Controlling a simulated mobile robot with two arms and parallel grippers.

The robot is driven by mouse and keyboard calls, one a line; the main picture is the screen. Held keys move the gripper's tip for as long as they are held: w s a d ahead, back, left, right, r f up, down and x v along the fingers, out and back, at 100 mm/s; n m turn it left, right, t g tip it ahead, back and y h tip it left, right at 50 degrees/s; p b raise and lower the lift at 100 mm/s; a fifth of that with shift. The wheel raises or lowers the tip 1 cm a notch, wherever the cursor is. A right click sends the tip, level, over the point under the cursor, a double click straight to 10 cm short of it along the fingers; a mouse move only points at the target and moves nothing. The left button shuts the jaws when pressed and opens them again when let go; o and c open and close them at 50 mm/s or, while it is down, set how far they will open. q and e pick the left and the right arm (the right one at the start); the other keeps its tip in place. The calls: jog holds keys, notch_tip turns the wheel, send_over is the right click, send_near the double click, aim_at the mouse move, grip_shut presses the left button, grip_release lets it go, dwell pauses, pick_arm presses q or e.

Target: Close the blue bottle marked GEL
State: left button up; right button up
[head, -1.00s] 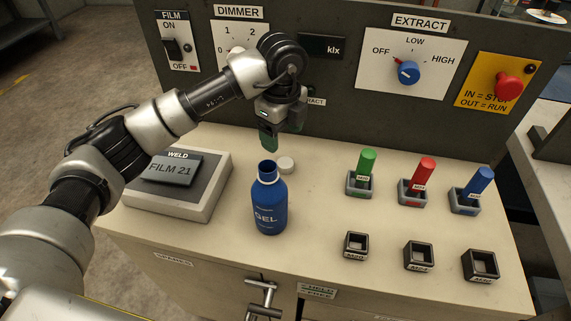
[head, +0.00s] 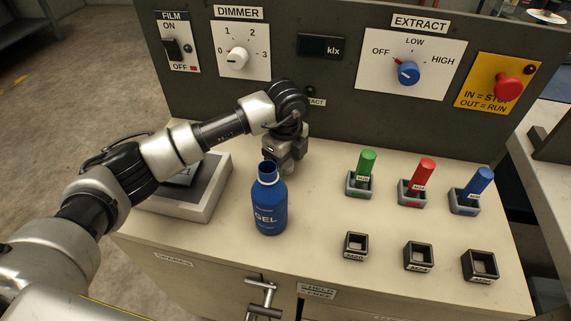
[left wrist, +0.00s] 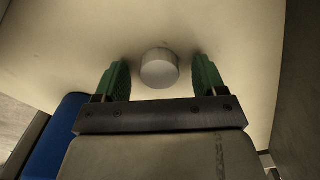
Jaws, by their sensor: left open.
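The blue bottle marked GEL (head: 269,203) stands upright on the bench with its mouth open and no cap on it. Its blue side also shows at the left of the left wrist view (left wrist: 58,138). My left gripper (head: 284,168) is low over the bench just behind the bottle, fingers pointing down. In the left wrist view the white cap (left wrist: 160,68) lies on the bench between the two green fingers (left wrist: 160,80), with a gap on both sides. The bottle and gripper hide most or all of the cap in the head view. My right gripper is not in view.
Green (head: 366,172), red (head: 421,182) and blue (head: 474,191) pegs stand in holders at the right, with empty square sockets (head: 418,256) in front. The weld pad (head: 205,200) is at the left, partly under my arm. The control panel (head: 335,95) rises behind.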

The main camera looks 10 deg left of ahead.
pick_arm(q)
jog(key=shift+f, duration=0.1)
jog(key=c, duration=1)
notch_tip(320, 180, up, 4)
jog(key=shift+r, duration=0.25)
jog(key=s+d+r, duration=0.6)
jog(key=s+d, duration=0.2)
jog(key=shift+s+r, duration=0.2)
jog(key=shift+r, duration=0.1)
